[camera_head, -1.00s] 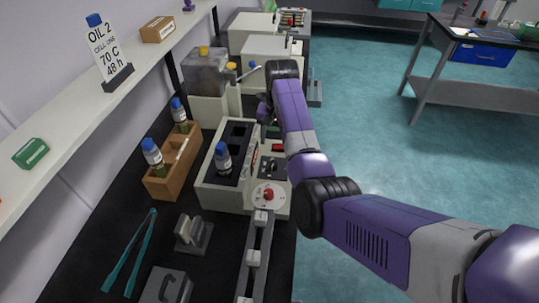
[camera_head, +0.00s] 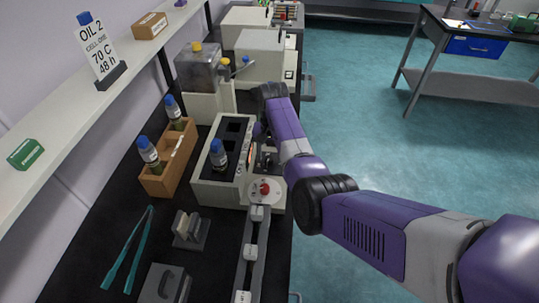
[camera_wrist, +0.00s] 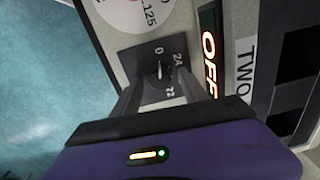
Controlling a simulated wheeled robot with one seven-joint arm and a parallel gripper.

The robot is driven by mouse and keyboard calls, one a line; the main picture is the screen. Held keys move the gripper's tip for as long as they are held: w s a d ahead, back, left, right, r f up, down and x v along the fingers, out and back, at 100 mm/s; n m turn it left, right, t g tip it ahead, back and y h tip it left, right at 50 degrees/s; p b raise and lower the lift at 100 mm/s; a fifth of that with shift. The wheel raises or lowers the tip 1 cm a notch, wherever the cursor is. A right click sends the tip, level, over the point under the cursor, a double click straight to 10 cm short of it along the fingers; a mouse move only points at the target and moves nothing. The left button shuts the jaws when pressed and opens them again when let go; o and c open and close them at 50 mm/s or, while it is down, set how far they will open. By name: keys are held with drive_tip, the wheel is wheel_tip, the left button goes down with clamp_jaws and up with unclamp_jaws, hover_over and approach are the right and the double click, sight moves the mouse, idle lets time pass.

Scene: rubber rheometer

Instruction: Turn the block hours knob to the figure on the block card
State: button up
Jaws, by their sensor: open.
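The block card (camera_head: 100,50) stands on the shelf and reads OIL 2, CELL ONE, 70 C, 48 h. The heating block (camera_head: 215,190) is a pale box on the bench with a blue-capped bottle (camera_head: 218,156) in one well. In the wrist view, the hours knob (camera_wrist: 160,70) sits on a dark dial plate marked 0, 24 and 72; its pale mark seems to point toward 0. My gripper (camera_wrist: 158,82) is open, its fingers on either side of the knob; I cannot tell whether they touch it. In the head view my arm mostly hides the knob.
A lit OFF display (camera_wrist: 209,62) and a TWO label (camera_wrist: 246,66) are beside the dial. A white dial with a red knob (camera_head: 264,188) is at the block's near end. A wooden rack (camera_head: 170,160) with bottles, green tongs (camera_head: 130,250) and a slotted holder (camera_head: 190,230) lie to the left.

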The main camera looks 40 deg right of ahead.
clamp_jaws()
drive_tip(key=shift+m, duration=0.3)
drive_tip(key=m+p, duration=0.1)
drive_tip(key=m, duration=0.3)
drive_tip(key=shift+r, duration=0.1)
drive_tip(key=m, duration=0.5)
drive_tip(key=shift+m, duration=0.4)
drive_tip(key=m, duration=0.5)
drive_tip(key=shift+s+a+h, duration=0.1)
drive_tip(key=shift+h, duration=0.2)
drive_tip(key=shift+m+b, duration=0.5)
drive_tip(key=shift+m, duration=1.7)
